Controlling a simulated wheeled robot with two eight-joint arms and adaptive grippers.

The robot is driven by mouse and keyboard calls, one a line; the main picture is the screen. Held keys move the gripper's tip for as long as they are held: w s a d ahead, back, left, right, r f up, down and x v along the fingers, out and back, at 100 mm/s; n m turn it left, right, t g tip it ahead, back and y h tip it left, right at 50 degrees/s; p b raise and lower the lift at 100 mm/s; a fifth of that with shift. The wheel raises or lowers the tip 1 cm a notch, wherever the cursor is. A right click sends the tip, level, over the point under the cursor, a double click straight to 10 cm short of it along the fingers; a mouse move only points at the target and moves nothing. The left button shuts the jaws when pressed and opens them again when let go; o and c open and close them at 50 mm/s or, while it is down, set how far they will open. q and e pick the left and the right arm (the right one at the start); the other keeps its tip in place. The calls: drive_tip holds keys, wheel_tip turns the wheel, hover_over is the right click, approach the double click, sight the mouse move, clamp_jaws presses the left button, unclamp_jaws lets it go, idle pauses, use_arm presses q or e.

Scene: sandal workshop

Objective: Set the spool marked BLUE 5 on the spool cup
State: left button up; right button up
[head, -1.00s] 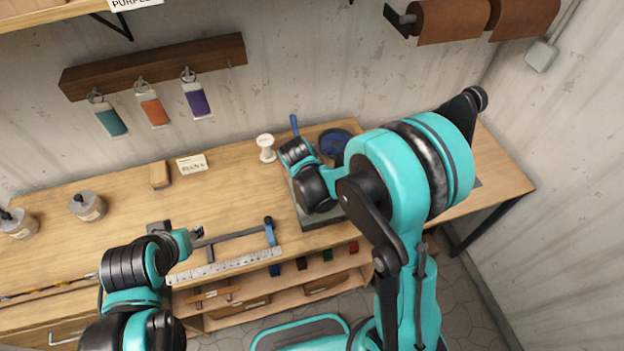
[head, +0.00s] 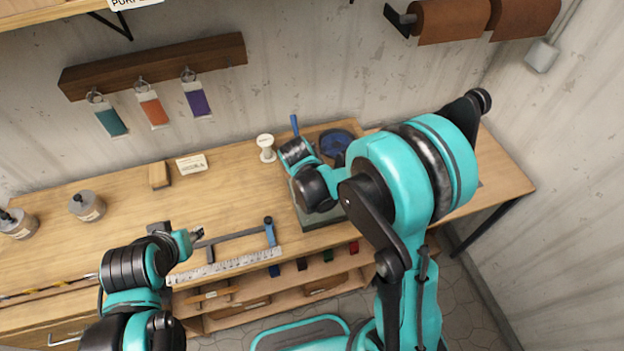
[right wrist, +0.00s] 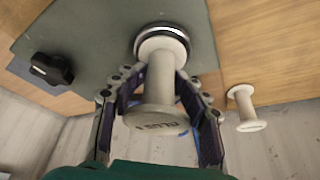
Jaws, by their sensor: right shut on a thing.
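In the right wrist view, my right gripper (right wrist: 158,108) is shut around the shaft of a pale spool (right wrist: 160,84). Dark lettering on the spool's near end looks like BLUE 5, upside down and hard to read. Its far end is at a round, metal-rimmed cup (right wrist: 149,33) on a grey-green plate; whether it is fully seated I cannot tell. In the head view, the right fingers and held spool are hidden behind my arm. My left gripper (head: 198,234) is over the front of the bench, apart from the spool; its jaw opening is unclear.
Another white spool (head: 266,148) stands on the bench beside the plate, also in the right wrist view (right wrist: 243,108). A dark knob (right wrist: 50,70) is on the plate. A dark round dish (head: 336,142) sits behind my right arm. The bench's left-middle is mostly clear.

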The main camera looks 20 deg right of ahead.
drive_tip(key=shift+f+b, duration=0.5)
drive_tip(key=shift+f, duration=0.1)
drive_tip(key=o, duration=0.9)
drive_tip(key=shift+p+v, duration=3.7)
drive_tip(key=shift+v, duration=1.85)
drive_tip(key=shift+w, duration=0.1)
drive_tip(key=s+d+f+n+t+y+b, duration=0.1)
drive_tip(key=s+f+n+b, duration=0.1)
drive_tip(key=s+b, duration=0.2)
drive_tip(key=s+d+f+n+t+y+b, duration=0.1)
drive_tip(key=s+d+n+b, duration=0.1)
drive_tip(key=s+b, duration=0.3)
drive_tip(key=s+d+f+n+t+b, duration=0.1)
drive_tip(key=s+d+f+n+b, duration=0.1)
drive_tip(key=b, duration=0.7)
drive_tip(key=shift+s+d+f+n+y, duration=0.15)
drive_tip(key=shift+s+n, duration=0.1)
drive_tip(key=shift+s, duration=0.15)
drive_tip(key=shift+s+f+n+y, duration=0.1)
drive_tip(key=shift+s+n, duration=0.1)
drive_tip(key=shift+s, duration=0.25)
drive_tip(key=shift+s+d+f+n+y, duration=0.15)
drive_tip(key=shift+s+n, duration=0.1)
drive_tip(key=shift+s, duration=0.15)
